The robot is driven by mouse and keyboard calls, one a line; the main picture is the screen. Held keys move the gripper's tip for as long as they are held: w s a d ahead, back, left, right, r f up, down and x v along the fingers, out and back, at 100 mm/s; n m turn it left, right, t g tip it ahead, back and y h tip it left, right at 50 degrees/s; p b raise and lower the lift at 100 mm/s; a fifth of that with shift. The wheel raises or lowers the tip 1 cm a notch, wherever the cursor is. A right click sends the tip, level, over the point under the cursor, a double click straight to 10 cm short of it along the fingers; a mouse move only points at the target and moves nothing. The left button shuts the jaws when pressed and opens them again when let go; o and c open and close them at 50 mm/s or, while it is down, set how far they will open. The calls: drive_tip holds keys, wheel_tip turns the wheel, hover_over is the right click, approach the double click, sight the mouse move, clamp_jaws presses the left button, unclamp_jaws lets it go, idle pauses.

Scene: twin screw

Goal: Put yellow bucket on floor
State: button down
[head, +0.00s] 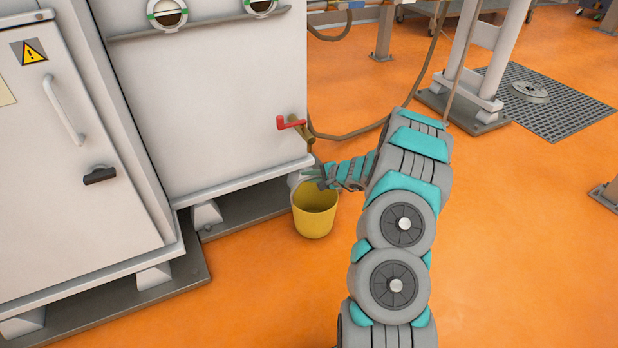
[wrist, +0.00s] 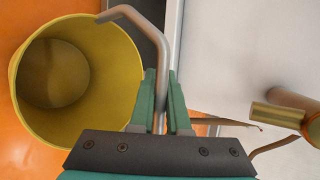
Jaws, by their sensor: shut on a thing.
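The yellow bucket (head: 315,212) is near the lower right corner of the white machine, under the red-handled valve. In the wrist view the yellow bucket (wrist: 120,75) is at the left, and I look down into it; it appears empty. My gripper (head: 325,176) is at the bucket's upper rim. In the wrist view my gripper (wrist: 160,100) is shut on the bucket's grey metal handle, which rises between the green fingers. I cannot tell whether the bucket's base touches the orange floor.
The white machine (head: 215,110) stands on a grey base left of and behind the bucket. A brass valve with a red lever (head: 291,123) juts out above it. A hose (head: 350,135) runs behind. Open orange floor (head: 270,290) lies in front.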

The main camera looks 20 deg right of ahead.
drive_tip(key=shift+f+b, duration=0.3)
drive_tip(key=shift+b, duration=0.1)
drive_tip(key=c, duration=0.9)
unclamp_jaws()
